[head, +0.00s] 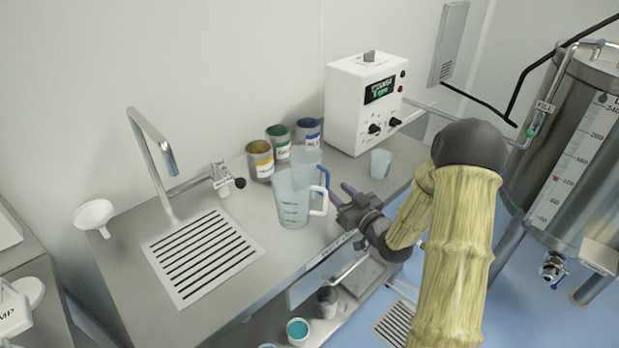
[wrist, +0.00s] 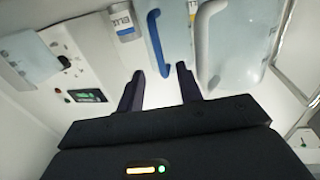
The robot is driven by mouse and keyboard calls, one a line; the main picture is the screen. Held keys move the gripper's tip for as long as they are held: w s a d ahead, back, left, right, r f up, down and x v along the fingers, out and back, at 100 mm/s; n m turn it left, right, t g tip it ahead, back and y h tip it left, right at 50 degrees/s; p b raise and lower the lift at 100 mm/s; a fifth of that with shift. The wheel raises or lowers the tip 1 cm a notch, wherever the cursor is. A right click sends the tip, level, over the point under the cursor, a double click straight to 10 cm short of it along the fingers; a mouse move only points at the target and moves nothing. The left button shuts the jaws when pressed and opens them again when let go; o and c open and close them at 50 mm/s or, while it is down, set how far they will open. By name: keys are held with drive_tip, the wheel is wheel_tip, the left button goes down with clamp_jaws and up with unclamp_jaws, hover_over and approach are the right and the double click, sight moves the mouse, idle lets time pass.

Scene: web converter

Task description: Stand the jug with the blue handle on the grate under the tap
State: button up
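The jug with the blue handle (head: 307,160) is pale and translucent and stands on the counter, partly hidden behind a similar jug with a white handle (head: 292,205). Its blue handle also shows in the wrist view (wrist: 155,45), left of the white handle (wrist: 203,45). My gripper (head: 341,192) is open and empty, just right of both jugs. In the wrist view my fingers (wrist: 160,72) are spread, with the lower end of the blue handle ahead of the gap between them. The grate (head: 203,257) is bare, set in the counter at left under the tap (head: 150,145).
Three paint tins (head: 278,143) stand behind the jugs against the wall. A white control box (head: 365,100) and a small cup (head: 381,164) are at the right. A white funnel (head: 94,214) lies at the left. A valve (head: 224,181) sticks out behind the grate.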

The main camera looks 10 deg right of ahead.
drive_tip(key=x, duration=0.3)
drive_tip(key=shift+w+a+p, duration=0.15)
drive_tip(key=shift+w+p, duration=0.15)
drive_tip(key=shift+p, duration=0.05)
clamp_jaws()
